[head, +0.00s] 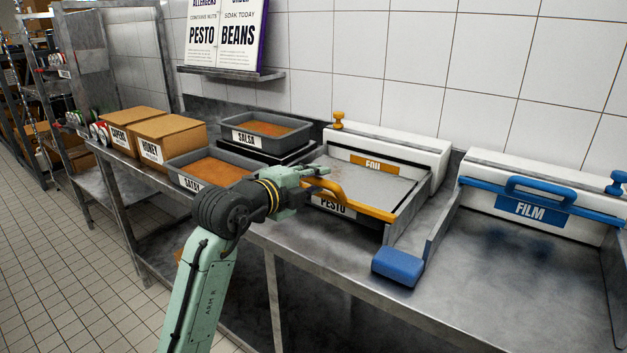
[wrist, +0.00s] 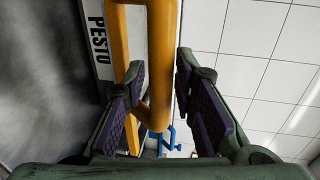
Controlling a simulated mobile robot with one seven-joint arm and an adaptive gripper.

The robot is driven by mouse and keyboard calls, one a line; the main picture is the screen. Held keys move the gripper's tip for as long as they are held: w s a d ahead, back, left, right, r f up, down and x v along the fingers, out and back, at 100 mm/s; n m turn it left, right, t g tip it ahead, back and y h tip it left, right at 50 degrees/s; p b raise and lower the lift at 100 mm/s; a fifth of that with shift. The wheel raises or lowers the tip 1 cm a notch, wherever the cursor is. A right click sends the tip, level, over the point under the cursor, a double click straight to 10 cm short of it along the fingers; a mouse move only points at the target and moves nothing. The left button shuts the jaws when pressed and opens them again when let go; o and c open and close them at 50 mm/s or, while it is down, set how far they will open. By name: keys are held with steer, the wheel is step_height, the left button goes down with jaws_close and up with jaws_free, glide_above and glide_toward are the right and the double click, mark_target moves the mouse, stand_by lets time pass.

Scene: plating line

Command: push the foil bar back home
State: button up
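The orange foil bar (head: 372,210) lies across the front end of the foil dispenser (head: 400,151), away from its white housing at the back wall. The bar's raised handle (head: 326,185) faces my gripper (head: 307,176). In the wrist view the orange handle (wrist: 162,60) runs between the two dark finger pads of my gripper (wrist: 160,95). The fingers are apart, with a visible gap between the handle and the right pad. Contact at the left pad is unclear. My arm partly hides the dispenser's left front.
A tray labelled PESTO (head: 334,207) sits under the bar. The blue film bar (head: 535,197) is at its housing on the right. A blue block (head: 398,266) lies at the bench front. SATAY (head: 176,165) and SALSA trays (head: 244,118) and cardboard boxes (head: 168,139) stand left.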

jaws_close()
stand_by(0.3)
stand_by(0.3)
